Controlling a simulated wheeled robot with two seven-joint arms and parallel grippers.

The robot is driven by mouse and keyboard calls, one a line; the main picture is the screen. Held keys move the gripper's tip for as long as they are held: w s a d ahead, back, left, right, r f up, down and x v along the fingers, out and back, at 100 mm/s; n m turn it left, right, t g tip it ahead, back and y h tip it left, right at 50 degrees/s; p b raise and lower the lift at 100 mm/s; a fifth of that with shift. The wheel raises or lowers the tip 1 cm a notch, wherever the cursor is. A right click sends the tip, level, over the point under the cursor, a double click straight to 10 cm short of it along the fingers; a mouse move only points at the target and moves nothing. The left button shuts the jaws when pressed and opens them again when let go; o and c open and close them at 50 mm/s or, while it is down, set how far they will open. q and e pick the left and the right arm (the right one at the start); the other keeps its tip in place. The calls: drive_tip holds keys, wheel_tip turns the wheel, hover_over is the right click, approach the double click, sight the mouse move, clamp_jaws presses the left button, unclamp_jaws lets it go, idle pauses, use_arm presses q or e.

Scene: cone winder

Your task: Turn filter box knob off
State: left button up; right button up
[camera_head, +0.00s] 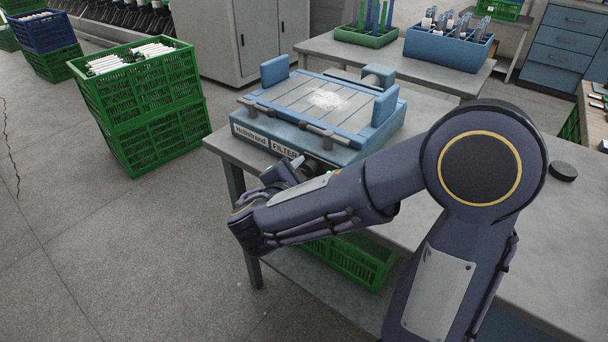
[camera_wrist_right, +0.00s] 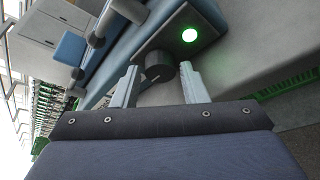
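The filter box (camera_head: 343,132) is a blue, flat box with a "FILTER" label on its front, standing on the grey table in the head view. In the right wrist view its dark knob (camera_wrist_right: 158,72) is a short round cylinder with a pale mark, on a dark panel beside a lit green lamp (camera_wrist_right: 189,35). My right gripper (camera_head: 294,166) is at the box's front edge, mostly hidden by its own arm. In the right wrist view the right gripper (camera_wrist_right: 159,76) is open, with one finger on each side of the knob and gaps visible. My left gripper is not in view.
The grey table (camera_head: 420,226) carries the box, and a black disc (camera_head: 563,171) lies on its right part. A green crate (camera_head: 352,258) sits beneath. Stacked green crates (camera_head: 152,122) stand left. A blue bin (camera_head: 448,49) stands on the table behind.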

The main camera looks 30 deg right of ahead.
drive_tip(key=c, duration=0.7)
drive_tip(key=shift+r+n+g+p, duration=0.2)
drive_tip(key=shift+n+g+p, duration=0.1)
drive_tip(key=shift+p, duration=0.6)
drive_tip(key=n+g+p, duration=0.2)
drive_tip(key=n+p, duration=0.1)
drive_tip(key=p, duration=0.3)
drive_tip(key=n+g+h+p, duration=0.1)
drive_tip(key=n+p, duration=0.2)
drive_tip(key=p, duration=0.3)
drive_tip(key=w+n+g+h+p, duration=0.1)
drive_tip(key=n+g+p, duration=0.1)
drive_tip(key=p, duration=0.4)
drive_tip(key=shift+a+r+n+g, duration=0.15)
drive_tip(key=shift+a+n+g, duration=0.15)
drive_tip(key=shift+n, duration=0.1)
drive_tip(key=shift+n+g+h+p, duration=0.3)
drive_tip(key=shift+n+g+p, duration=0.2)
drive_tip(key=shift+n+p, duration=0.35)
drive_tip(key=shift+w+f+n+g+h+p, duration=0.1)
drive_tip(key=shift+f+n+g+h+p, duration=0.2)
drive_tip(key=shift+n+p, duration=0.3)
drive_tip(key=o, duration=0.7)
